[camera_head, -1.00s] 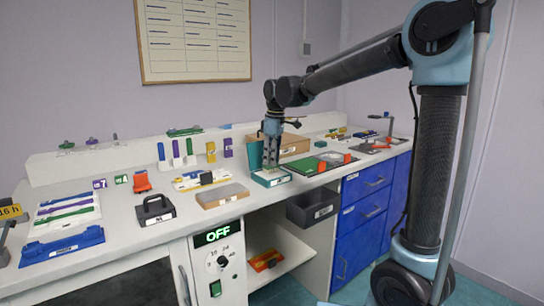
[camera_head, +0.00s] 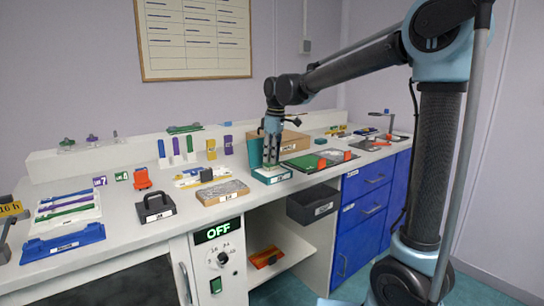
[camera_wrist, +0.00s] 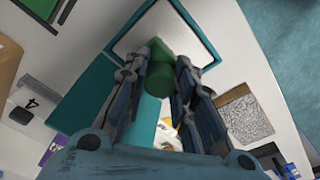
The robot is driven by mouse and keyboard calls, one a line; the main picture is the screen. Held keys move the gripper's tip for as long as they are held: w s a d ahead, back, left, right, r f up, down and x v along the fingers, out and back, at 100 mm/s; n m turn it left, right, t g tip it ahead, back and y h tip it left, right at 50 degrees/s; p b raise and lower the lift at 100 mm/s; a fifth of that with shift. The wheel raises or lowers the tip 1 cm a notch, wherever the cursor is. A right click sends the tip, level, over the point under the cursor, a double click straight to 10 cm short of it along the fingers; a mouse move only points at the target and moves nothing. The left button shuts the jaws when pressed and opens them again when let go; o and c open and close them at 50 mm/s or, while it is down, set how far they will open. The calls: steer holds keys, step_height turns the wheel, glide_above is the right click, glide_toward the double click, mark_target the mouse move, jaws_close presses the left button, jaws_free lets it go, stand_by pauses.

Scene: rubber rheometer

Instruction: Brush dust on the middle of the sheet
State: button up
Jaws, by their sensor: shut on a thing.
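My gripper (camera_head: 271,160) points down over a shallow teal-rimmed tray (camera_head: 284,177) with a pale inside. It is shut on a green, rounded piece (camera_wrist: 159,64), likely the brush handle. The lower end of this piece is hidden, so I cannot tell whether it touches the tray. The tray's teal rim (camera_wrist: 205,35) and pale floor show beyond the fingers in the wrist view. A flat slab with a speckled grey top (camera_head: 222,191), perhaps the sheet, lies on the bench left of the tray. It also shows right of the fingers in the wrist view (camera_wrist: 245,118).
A black handled block (camera_head: 155,207) stands left of the slab. A teal upright panel (camera_head: 255,150) and a cardboard box (camera_head: 294,143) are behind the gripper. A green board (camera_head: 305,162) lies to the right. A dark open bin (camera_head: 313,205) hangs below the bench edge.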

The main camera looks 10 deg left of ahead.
steer(key=shift+f, duration=0.4)
stand_by(1.2)
steer(key=shift+r, duration=3.55)
